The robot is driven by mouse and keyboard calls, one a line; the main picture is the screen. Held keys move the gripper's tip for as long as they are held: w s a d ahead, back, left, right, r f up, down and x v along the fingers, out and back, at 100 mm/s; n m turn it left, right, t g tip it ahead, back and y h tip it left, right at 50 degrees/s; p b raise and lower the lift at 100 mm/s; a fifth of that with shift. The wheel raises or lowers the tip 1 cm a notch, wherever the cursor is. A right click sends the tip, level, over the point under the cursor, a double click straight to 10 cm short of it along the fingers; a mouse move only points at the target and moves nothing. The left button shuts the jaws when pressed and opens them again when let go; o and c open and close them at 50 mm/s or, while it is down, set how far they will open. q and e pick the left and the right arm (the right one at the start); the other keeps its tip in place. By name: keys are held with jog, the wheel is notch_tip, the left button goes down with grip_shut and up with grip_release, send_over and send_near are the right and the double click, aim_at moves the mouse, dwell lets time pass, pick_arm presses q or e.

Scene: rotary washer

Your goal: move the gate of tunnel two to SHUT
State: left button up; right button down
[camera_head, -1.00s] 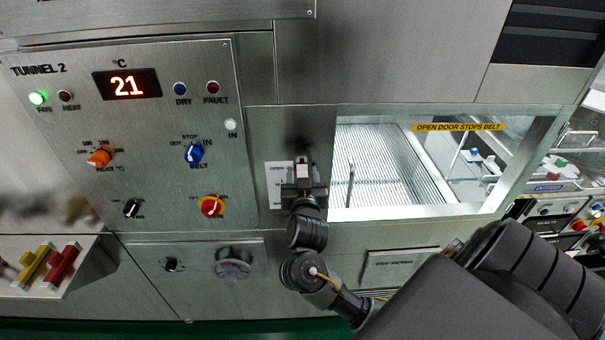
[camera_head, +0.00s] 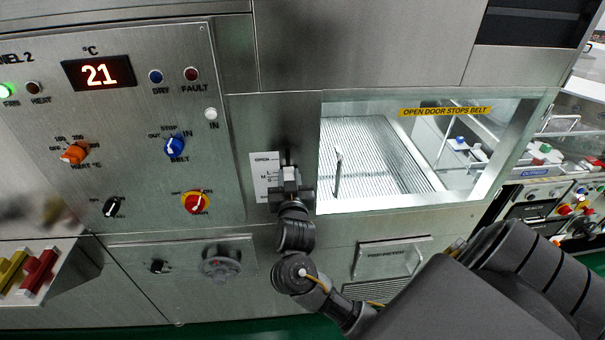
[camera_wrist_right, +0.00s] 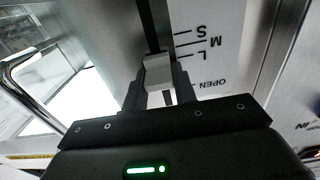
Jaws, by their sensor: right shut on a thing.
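Tunnel two's gate has a vertical scale plate (camera_head: 262,172) between the control panel and the window in the head view, with OPEN at its top. My right gripper (camera_head: 289,170) is at the plate's right side, shut on the pale gate handle (camera_wrist_right: 158,72), which shows between the fingers in the right wrist view. In that view the scale (camera_wrist_right: 205,45) appears upside down, with OPEN, L, M and S readable. The handle is beside the L to M part, but the exact mark is hard to tell. The SHUT end is not visible. My left gripper is not in view.
The TUNNEL 2 panel (camera_head: 120,130) with knobs and a display reading 21 is to the left. The glass window (camera_head: 380,155) over the belt is just right of my gripper. Red and yellow handles (camera_head: 38,272) stand at the lower left.

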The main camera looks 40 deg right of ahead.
pick_arm(q)
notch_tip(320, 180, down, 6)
jog(key=b, duration=0.4)
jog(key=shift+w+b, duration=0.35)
pick_arm(e)
notch_tip(320, 180, down, 10)
jog(key=shift+f, duration=0.2)
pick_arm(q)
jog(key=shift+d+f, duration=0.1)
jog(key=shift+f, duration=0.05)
pick_arm(e)
jog(key=c, duration=1.1)
grip_release()
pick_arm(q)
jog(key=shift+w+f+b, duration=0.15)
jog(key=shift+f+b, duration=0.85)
pick_arm(e)
jog(key=shift+v, duration=5.45)
